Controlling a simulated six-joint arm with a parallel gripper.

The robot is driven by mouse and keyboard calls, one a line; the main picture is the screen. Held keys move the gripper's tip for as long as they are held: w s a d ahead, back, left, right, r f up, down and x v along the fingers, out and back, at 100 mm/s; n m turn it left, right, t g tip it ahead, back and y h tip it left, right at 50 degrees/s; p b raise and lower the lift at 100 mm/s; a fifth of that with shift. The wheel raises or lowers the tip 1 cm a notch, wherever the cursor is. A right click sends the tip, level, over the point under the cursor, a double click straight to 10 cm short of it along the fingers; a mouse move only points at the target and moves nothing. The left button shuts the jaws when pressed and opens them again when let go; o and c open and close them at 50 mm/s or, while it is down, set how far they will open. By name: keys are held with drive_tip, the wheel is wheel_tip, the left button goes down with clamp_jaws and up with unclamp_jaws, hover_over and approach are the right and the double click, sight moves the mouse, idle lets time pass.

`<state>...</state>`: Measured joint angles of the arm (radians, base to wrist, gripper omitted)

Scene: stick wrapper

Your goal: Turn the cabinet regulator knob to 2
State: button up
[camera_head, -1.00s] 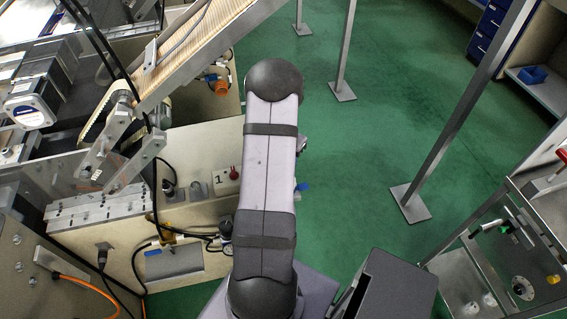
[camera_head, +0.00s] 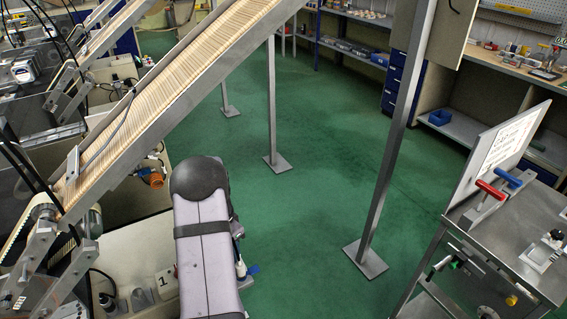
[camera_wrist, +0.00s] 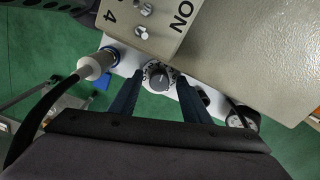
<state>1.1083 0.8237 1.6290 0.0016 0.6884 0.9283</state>
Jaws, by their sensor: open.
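In the wrist view, a round grey regulator knob (camera_wrist: 159,77) with a ring of dial marks sits on a narrow light panel at the edge of a beige cabinet (camera_wrist: 240,45). The dial numbers are too small to read. My gripper (camera_wrist: 160,80) is open, with one dark finger on each side of the knob. I cannot tell whether either finger touches it. In the head view my arm shows, but my gripper and the knob cannot be made out.
In the wrist view, a white cylindrical fitting with a black cable (camera_wrist: 93,66) is left of the knob, and a round gauge (camera_wrist: 243,118) is to the right. In the head view, a slatted conveyor (camera_head: 190,80) slopes across the left, and a metal post (camera_head: 395,140) stands on the green floor.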

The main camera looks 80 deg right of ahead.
drive_tip(key=shift+m, duration=1.1)
drive_tip(key=shift+d+r+m, duration=0.1)
drive_tip(key=shift+r+m, duration=0.25)
drive_tip(key=shift+m, duration=0.05)
drive_tip(key=r, duration=0.3)
drive_tip(key=r+b, duration=0.1)
drive_tip(key=r, duration=0.3)
drive_tip(key=shift+s+d+b, duration=0.15)
drive_tip(key=shift+d+b, duration=0.05)
drive_tip(key=shift+b, duration=0.1)
drive_tip(key=s+d+r+n+g+h+b, duration=0.1)
drive_tip(key=s+d+r+n+g+h, duration=0.1)
drive_tip(key=s+d+r, duration=0.4)
drive_tip(key=s+d+r+n+g+h+b, duration=0.1)
drive_tip(key=s+d+r, duration=0.6)
drive_tip(key=r, duration=0.7)
drive_tip(key=shift+s+n+g+h+b, duration=0.4)
drive_tip(key=shift+s+g+h, duration=0.15)
drive_tip(key=shift+h, duration=0.55)
drive_tip(key=shift+r, duration=0.1)
